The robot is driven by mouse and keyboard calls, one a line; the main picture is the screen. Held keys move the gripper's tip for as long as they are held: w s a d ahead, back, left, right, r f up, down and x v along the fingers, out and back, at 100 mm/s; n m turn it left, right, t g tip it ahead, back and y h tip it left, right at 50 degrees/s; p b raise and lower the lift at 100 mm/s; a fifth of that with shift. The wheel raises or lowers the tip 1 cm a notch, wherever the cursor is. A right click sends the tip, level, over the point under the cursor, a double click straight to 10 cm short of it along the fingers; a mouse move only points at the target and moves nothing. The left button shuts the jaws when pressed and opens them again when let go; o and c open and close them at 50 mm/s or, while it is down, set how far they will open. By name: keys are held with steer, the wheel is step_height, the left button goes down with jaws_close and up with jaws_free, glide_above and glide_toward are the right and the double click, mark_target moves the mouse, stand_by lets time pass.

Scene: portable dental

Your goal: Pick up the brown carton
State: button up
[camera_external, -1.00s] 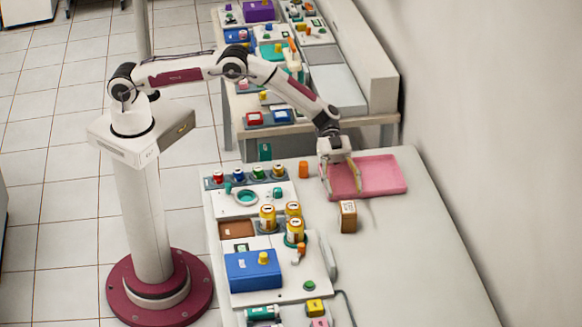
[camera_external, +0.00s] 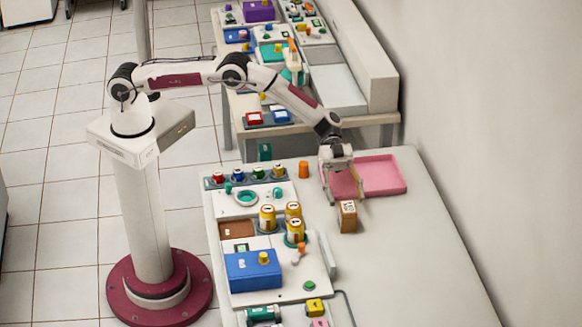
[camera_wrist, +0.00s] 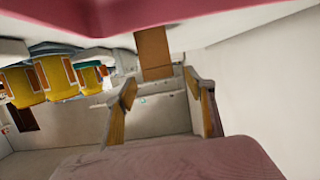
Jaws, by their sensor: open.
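The brown carton (camera_external: 348,217) stands upright on the white table in front of the pink tray. My gripper (camera_external: 345,198) is open, with its fingertips close to the carton's top at the tray's near edge. In the wrist view the carton (camera_wrist: 153,52) shows beyond and between the two spread fingers of my gripper (camera_wrist: 163,90). Nothing is between the fingers that I can see as held. I cannot tell whether a fingertip touches the carton.
The pink tray (camera_external: 385,188) lies just behind my gripper. Yellow jars (camera_external: 267,217) and a blue box (camera_external: 253,271) stand on a panel to the left. An orange cylinder (camera_external: 303,169) stands left of the tray. The table is clear to the carton's right and front.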

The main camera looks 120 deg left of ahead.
mark_target(350, 219)
steer(key=x, duration=0.2)
steer(key=shift+d+f, duration=0.35)
steer(key=shift+x, duration=1.1)
steer(key=shift+w, duration=0.1)
steer(key=c, duration=1.3)
